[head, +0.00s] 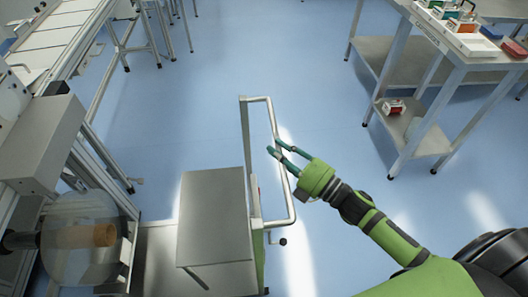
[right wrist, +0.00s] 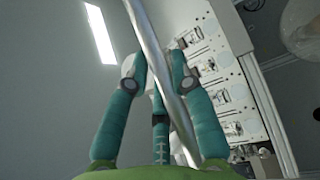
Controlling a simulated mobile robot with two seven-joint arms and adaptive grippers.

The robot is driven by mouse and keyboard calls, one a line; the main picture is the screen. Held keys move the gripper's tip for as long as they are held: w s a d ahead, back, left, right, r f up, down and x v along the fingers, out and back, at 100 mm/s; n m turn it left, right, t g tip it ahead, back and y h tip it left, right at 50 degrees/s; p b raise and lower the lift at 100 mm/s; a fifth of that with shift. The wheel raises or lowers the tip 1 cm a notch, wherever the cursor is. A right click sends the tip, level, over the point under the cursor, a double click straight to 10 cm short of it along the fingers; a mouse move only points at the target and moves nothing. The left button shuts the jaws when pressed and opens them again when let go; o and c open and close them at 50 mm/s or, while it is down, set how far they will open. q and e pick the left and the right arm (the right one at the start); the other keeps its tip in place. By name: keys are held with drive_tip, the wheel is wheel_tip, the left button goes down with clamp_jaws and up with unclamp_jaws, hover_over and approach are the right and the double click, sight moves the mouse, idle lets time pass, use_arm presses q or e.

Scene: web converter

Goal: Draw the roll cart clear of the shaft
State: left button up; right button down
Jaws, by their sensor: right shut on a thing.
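The roll cart has a grey metal top (head: 212,215) and a pale tubular handle (head: 271,118) on its right side. My right gripper (head: 279,149) is shut on the handle's long bar; the bar (right wrist: 160,70) runs between its teal fingers (right wrist: 160,85) in the right wrist view. A translucent roll (head: 75,262) with a brown core (head: 98,235) is at the lower left, beside the cart. A dark shaft (head: 20,240) meets the roll's left side; how far it reaches into the core is hard to tell. My left gripper is not in view.
The machine (head: 40,140) stands along the left, with a conveyor frame (head: 62,35) behind it. A metal table (head: 455,50) with a lower shelf (head: 428,138) stands at the right. Blue floor (head: 200,110) is open beyond the cart and between cart and table.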

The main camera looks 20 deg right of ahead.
drive_tip(key=s+d+b, duration=0.1)
drive_tip(key=s+d, duration=0.1)
drive_tip(key=d, duration=0.8)
drive_tip(key=s+d+b, duration=0.1)
drive_tip(key=s+d, duration=0.1)
drive_tip(key=d, duration=0.9)
drive_tip(key=shift+s+d, duration=0.2)
drive_tip(key=shift+d, duration=0.1)
drive_tip(key=c, duration=1)
unclamp_jaws()
drive_tip(key=shift+d, duration=0.1)
drive_tip(key=shift+c, duration=0.2)
drive_tip(key=v, duration=1.2)
